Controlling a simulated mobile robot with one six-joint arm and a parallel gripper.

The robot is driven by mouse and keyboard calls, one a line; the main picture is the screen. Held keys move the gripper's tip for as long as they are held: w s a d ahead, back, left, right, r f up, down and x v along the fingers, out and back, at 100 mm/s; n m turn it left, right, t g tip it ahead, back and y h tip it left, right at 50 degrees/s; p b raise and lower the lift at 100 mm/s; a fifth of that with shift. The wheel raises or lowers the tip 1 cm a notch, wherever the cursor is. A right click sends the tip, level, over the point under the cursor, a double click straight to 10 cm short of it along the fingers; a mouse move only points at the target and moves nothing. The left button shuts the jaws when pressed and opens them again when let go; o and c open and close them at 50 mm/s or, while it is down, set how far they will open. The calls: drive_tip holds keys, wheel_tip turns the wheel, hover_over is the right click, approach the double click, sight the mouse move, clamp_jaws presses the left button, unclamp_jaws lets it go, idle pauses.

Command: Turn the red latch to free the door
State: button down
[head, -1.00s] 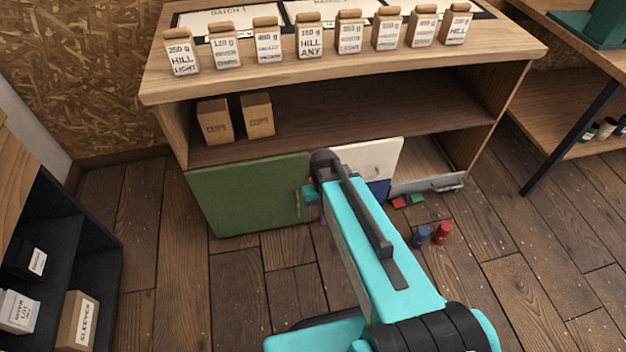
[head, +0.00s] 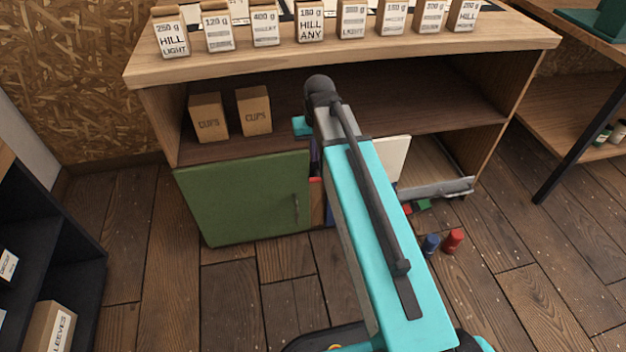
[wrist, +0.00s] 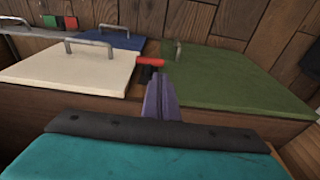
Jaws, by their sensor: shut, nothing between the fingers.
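The red latch (wrist: 150,61) shows in the wrist view between the white door (wrist: 75,70) and the green door (wrist: 225,77), on a dark mount. In the head view a small red part (head: 316,186) shows beside the green door (head: 245,197), mostly hidden by my arm. The white door (head: 394,157) is also partly covered there. My gripper's purple fingers (wrist: 158,98) are shut and empty, their tips just short of the latch in the wrist view. I cannot tell whether they touch it. In the head view my arm hides most of the fingers.
A blue panel (wrist: 108,40) with a handle lies beside the white door. A drawer front (head: 437,188) stands out at the right. Blue (head: 431,244) and red (head: 453,241) cans stand on the floor. Cups boxes (head: 209,117) sit on the open shelf above.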

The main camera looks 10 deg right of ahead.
sight(313, 181)
drive_tip(key=shift+w+r, duration=0.3)
drive_tip(key=shift+r, duration=0.35)
drive_tip(key=w+f+b, duration=0.1)
drive_tip(key=f, duration=0.3)
drive_tip(key=f+b, duration=0.2)
drive_tip(key=f, duration=0.3)
drive_tip(key=w+f+b, duration=0.1)
drive_tip(key=f+b, duration=0.1)
drive_tip(key=f, duration=0.3)
drive_tip(key=shift+w, duration=0.35)
drive_tip(key=shift+d+r, duration=0.1)
